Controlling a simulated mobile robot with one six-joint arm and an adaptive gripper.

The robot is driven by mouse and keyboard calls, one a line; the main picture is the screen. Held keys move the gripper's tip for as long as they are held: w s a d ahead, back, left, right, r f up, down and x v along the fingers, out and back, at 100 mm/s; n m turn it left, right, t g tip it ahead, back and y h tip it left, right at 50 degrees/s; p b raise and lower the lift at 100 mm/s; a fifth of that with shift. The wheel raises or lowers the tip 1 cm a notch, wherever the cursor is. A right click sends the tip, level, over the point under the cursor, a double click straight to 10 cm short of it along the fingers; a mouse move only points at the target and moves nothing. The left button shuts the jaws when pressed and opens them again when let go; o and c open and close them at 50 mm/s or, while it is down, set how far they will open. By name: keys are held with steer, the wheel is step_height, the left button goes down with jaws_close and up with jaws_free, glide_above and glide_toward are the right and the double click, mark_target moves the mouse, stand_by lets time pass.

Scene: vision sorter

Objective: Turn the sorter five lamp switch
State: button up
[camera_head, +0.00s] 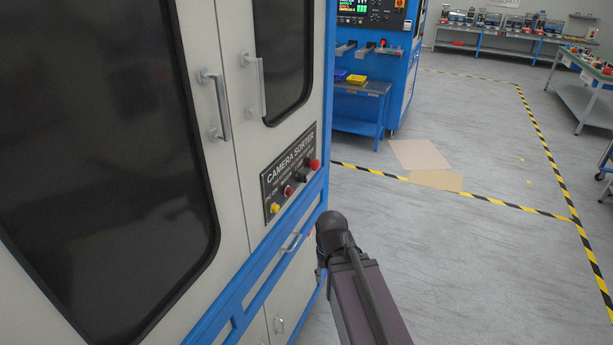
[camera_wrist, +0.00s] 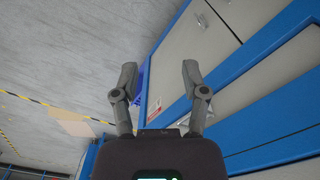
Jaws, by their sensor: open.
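The CAMERA SORTER control panel (camera_head: 290,163) is on the front of the white and blue cabinet in the head view. It carries a yellow button (camera_head: 275,208), a red button (camera_head: 289,190), a black knob (camera_head: 303,175) and a red mushroom button (camera_head: 314,164). The small labels are too blurred to tell which control is the lamp switch. In the wrist view my gripper (camera_wrist: 158,68) is open and empty, its fingers spread beside the cabinet. The panel controls do not show there. In the head view my gripper is hidden, with my arm lower right of the panel.
Two vertical door handles (camera_head: 221,105) (camera_head: 255,86) stick out of the cabinet, and a drawer handle (camera_head: 291,243) is below the panel. A blue machine (camera_head: 376,50) with a side table (camera_head: 362,88) stands behind. The grey floor (camera_head: 480,245) on the right is open.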

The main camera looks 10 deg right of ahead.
steer(key=shift+o, duration=0.8)
steer(key=m+t+y+b, duration=0.5)
steer(key=m+t+y, duration=0.8)
steer(key=m, duration=1.2)
glide_toward(306, 175)
steer(key=d+g, duration=0.1)
steer(key=d, duration=0.1)
steer(key=s+d+g+y, duration=0.1)
steer(key=d, duration=0.1)
steer(key=shift+y, duration=0.3)
steer(key=shift+x, duration=6.8)
